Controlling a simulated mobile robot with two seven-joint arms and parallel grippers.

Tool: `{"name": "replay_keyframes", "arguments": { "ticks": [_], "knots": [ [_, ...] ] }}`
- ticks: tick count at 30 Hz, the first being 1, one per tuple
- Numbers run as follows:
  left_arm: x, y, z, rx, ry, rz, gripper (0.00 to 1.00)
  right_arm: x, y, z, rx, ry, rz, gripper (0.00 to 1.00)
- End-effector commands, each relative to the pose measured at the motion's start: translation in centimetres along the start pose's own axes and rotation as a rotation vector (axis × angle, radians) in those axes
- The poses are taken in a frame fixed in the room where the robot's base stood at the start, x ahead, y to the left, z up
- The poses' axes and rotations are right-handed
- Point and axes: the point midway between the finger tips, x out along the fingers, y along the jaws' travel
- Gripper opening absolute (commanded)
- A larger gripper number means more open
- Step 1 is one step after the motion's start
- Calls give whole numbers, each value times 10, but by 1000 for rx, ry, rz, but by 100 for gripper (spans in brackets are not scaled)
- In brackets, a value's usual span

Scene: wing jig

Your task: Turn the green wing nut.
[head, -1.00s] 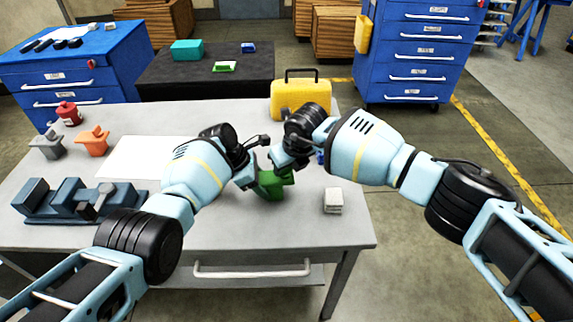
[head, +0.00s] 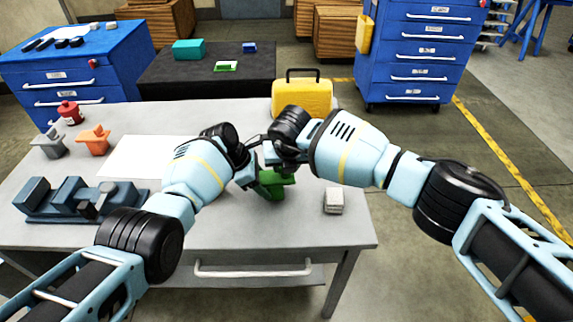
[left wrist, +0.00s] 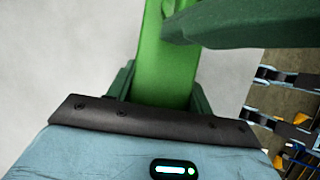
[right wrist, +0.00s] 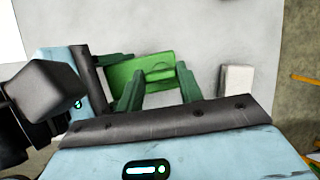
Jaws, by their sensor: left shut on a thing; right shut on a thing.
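The green block (head: 272,191) stands on the grey table near its right side. The green wing nut (head: 281,178) is on top of it, partly hidden by my right gripper. My left gripper (head: 256,181) is at the block's left side, its dark green fingers shut on the block; the block (left wrist: 165,65) rises between them in the left wrist view. My right gripper (head: 279,165) is above the block, shut on the wing nut. In the right wrist view the wing nut (right wrist: 160,74) shows between the two dark fingers. The exact contact is hard to see.
A small white block (head: 333,201) lies right of the green block. A yellow case (head: 302,100) stands behind my right gripper. A blue-grey vise (head: 72,201), grey and orange wing-nut pieces (head: 94,141) and a white sheet (head: 140,158) are at the left. The table's front is clear.

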Motion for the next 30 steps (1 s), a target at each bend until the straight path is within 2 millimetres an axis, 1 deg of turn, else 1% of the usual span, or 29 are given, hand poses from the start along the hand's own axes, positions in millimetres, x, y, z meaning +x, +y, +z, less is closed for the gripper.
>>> {"name": "replay_keyframes", "arguments": {
  "ticks": [9, 10, 14, 15, 24, 26, 30],
  "knots": [
    [-1, 1, 1, -3, -2, 2, 14, -1, 0, 1, 3, -1, 1, 13],
    [-1, 1, 1, -3, -2, 2, 14, -1, 0, 1, 3, -1, 1, 40],
    [-1, 1, 1, -3, -2, 2, 14, -1, 0, 1, 2, -1, 1, 57],
    [-1, 1, 1, -2, -2, 2, 14, -1, 0, 1, 2, -1, 1, 58],
    [-1, 1, 1, -1, -2, 2, 14, -2, 0, 1, 1, -2, 1, 58],
    [-1, 1, 1, -1, -2, 2, 14, -5, 0, 1, 1, -2, 1, 58],
    [-1, 1, 1, -1, -2, 2, 14, -20, 0, 2, 0, -3, 2, 58]
  ]
}}
